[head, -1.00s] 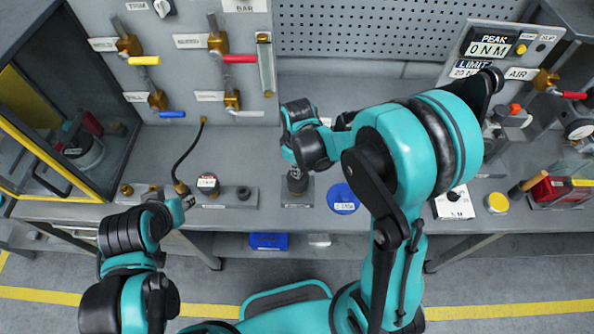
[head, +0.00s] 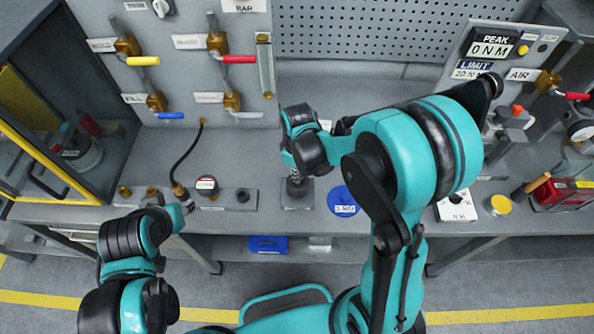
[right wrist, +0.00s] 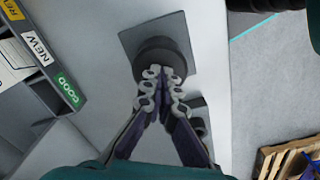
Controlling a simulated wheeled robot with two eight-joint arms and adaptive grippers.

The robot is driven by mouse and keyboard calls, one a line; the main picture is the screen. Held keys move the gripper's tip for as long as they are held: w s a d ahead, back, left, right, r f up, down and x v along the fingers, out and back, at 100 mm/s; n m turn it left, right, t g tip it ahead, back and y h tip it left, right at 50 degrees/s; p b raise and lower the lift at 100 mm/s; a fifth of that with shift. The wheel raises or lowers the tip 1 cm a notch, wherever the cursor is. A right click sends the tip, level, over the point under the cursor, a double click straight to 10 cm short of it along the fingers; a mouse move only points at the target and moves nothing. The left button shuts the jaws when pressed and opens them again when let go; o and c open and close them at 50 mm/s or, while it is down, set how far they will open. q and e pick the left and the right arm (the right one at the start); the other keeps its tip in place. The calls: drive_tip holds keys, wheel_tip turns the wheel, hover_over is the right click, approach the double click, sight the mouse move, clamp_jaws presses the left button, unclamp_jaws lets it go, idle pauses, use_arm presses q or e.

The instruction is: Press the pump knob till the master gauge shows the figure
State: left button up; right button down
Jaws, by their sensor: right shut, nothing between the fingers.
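A black round knob (right wrist: 158,52) on a dark square plate (right wrist: 128,38) shows in the right wrist view. I take it as the pump knob; no label on it shows. My right gripper (right wrist: 163,78) is shut and empty, its fingertips over the knob's top; whether they touch it I cannot tell. In the head view the right gripper (head: 296,182) points down at this plate (head: 297,207) and covers most of the knob.
A panel with red (head: 239,59), yellow and blue valve handles stands behind. A blue disc (head: 342,201) lies right of the knob plate. A PEAK display (head: 492,50) reads 0 NM. A smaller black knob (head: 243,195) is beside the gauge. A hose (head: 185,155) runs down to the bench.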

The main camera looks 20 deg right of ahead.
drive_tip(key=shift+r+p, duration=2)
drive_tip(key=shift+r, duration=1.1)
drive_tip(key=shift+f, duration=0.25)
drive_tip(key=shift+f+b, duration=1.4)
drive_tip(key=shift+b, duration=0.1)
drive_tip(key=shift+r+p, duration=1.1)
drive_tip(key=shift+r, duration=0.5)
drive_tip(key=shift+r, duration=0.1)
wheel_tip(320, 180, up, 5)
drive_tip(key=p, duration=0.3)
drive_tip(key=shift+p, duration=0.35)
